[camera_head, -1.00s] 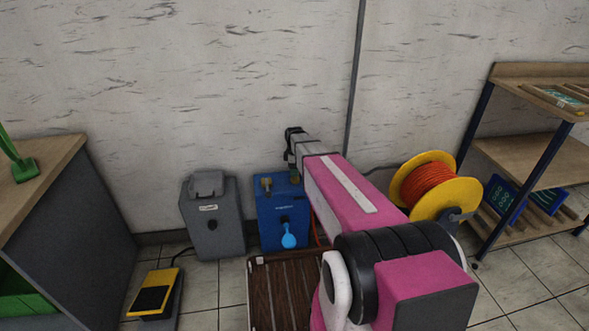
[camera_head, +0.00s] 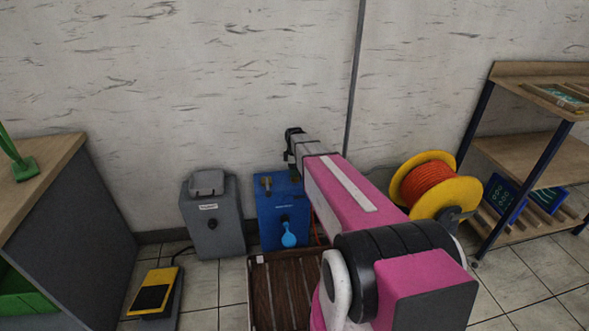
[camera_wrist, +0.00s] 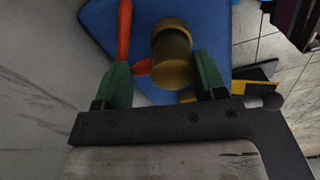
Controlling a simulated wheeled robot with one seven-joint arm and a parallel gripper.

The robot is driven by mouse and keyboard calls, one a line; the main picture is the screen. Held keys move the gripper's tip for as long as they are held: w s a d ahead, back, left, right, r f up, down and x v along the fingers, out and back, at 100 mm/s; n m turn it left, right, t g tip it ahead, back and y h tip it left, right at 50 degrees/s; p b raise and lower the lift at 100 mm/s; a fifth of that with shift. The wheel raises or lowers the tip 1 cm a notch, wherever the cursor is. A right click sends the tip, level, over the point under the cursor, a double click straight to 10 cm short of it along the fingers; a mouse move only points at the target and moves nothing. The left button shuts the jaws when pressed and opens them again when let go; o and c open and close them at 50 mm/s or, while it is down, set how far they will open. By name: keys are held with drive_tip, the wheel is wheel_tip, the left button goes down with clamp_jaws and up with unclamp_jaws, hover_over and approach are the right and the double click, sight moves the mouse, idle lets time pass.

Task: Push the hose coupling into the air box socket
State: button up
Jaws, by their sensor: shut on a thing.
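The blue air box (camera_head: 282,218) stands on the floor against the wall, with a light-blue piece hanging at its front. The box also fills the top of the wrist view (camera_wrist: 95,20). There my gripper (camera_wrist: 165,75) has two green fingers on either side of a brass cylinder, which I take to be the hose coupling (camera_wrist: 172,52), and is shut on it. The orange hose (camera_wrist: 124,28) passes by the left finger. The coupling is over the box top; whether it sits in the socket is hidden. In the head view, my arm covers the fingertips.
A grey box (camera_head: 212,225) stands left of the air box, with a yellow foot pedal (camera_head: 153,297) in front. A brown slatted crate (camera_head: 262,300) is before the air box. An orange hose reel (camera_head: 432,185) and a shelf (camera_head: 520,150) are to the right.

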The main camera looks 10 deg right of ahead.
drive_tip(key=shift+f, duration=0.25)
idle(0.5)
drive_tip(key=o, duration=1.3)
wheel_tip(320, 180, up, 10)
drive_tip(key=shift+s+r, duration=0.1)
drive_tip(key=shift+r, duration=0.1)
drive_tip(key=shift+s+r, duration=0.1)
drive_tip(key=shift+s, duration=0.05)
drive_tip(key=s+f+m, duration=0.1)
drive_tip(key=s+m, duration=0.4)
drive_tip(key=s, duration=0.3)
drive_tip(key=s+f+m, duration=0.1)
drive_tip(key=s+m, duration=0.4)
drive_tip(key=s, duration=0.3)
drive_tip(key=s+f+m, duration=0.1)
drive_tip(key=s+m, duration=0.4)
drive_tip(key=s, duration=0.4)
drive_tip(key=shift+d, duration=0.2)
